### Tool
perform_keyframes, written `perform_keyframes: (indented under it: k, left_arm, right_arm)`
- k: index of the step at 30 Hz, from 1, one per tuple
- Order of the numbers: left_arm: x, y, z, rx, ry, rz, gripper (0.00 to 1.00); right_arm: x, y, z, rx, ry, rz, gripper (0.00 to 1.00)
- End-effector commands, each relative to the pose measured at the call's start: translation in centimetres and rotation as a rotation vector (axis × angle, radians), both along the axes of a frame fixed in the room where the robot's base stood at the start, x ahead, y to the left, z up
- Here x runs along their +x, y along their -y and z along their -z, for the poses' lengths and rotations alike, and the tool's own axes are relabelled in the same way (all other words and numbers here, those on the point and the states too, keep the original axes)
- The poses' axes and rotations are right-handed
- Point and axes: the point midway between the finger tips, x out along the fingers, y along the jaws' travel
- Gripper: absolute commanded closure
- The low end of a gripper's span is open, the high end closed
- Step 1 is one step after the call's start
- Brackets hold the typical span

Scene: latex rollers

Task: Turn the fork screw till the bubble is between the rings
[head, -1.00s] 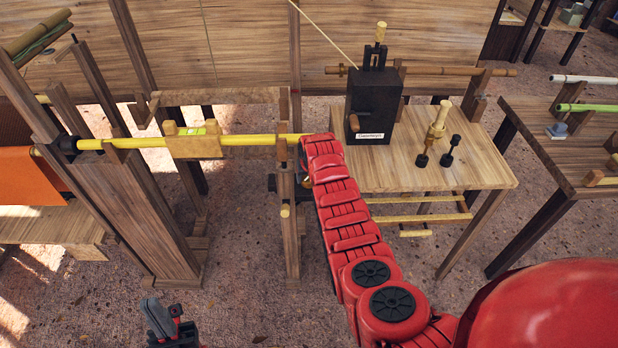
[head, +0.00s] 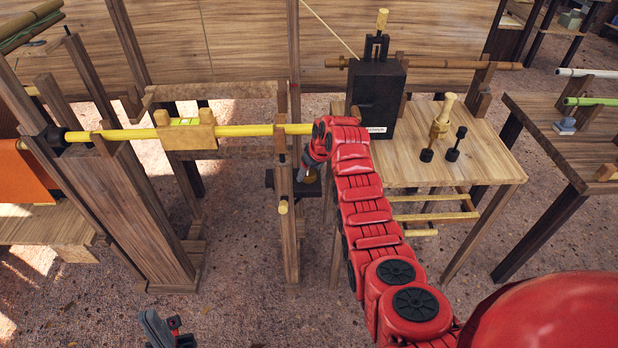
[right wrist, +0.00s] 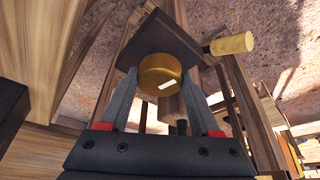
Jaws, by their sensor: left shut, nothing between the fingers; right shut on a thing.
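The fork screw's round brass knob (right wrist: 160,76) shows in the right wrist view under a dark plate (right wrist: 158,42). My right gripper (right wrist: 160,100) has a finger on each side of the knob and is shut on it. In the head view the knob (head: 309,176) is a small spot beside the post, partly hidden by my red right arm. A wooden block with a yellow-green level (head: 185,121) sits on the yellow roller (head: 245,130). The bubble and rings are too small to make out. My left gripper (head: 168,326) is shut and empty at the bottom edge, low over the floor.
Wooden posts (head: 286,215) bear the roller. A table (head: 490,178) at right holds a black box (head: 376,105), a brass-coloured stand (head: 440,122) and two black-knobbed pieces. A brass-tipped peg (right wrist: 230,43) sticks out near the knob. The floor in front is clear.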

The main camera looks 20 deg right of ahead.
Motion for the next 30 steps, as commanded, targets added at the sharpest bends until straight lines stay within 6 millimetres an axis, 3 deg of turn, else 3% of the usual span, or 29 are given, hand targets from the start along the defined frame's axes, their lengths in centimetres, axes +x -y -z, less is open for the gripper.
perform_keyframes:
  k: [17, 18, 19, 20, 30]
  left_arm:
    - [0.00, 0.00, 0.79, 0.000, 0.000, 0.000, 1.00]
    - [0.00, 0.00, 0.78, 0.000, 0.000, 0.000, 1.00]
    - [0.00, 0.00, 0.78, 0.000, 0.000, 0.000, 1.00]
    - [0.00, 0.00, 0.78, 0.000, 0.000, 0.000, 1.00]
    - [-0.01, 0.00, 0.82, 0.000, 0.000, 0.000, 1.00]
  right_arm:
    - [-0.02, 0.07, 0.01, -0.001, -0.002, -0.043, 0.92]
    - [-0.02, 0.07, 0.01, -0.001, -0.002, -0.043, 0.32]
    - [-0.02, 0.07, 0.01, -0.001, -0.002, -0.043, 0.27]
    - [-0.02, 0.07, 0.01, -0.001, -0.002, -0.043, 0.24]
    - [-0.03, 0.06, -0.14, -0.001, 0.000, -0.043, 0.24]
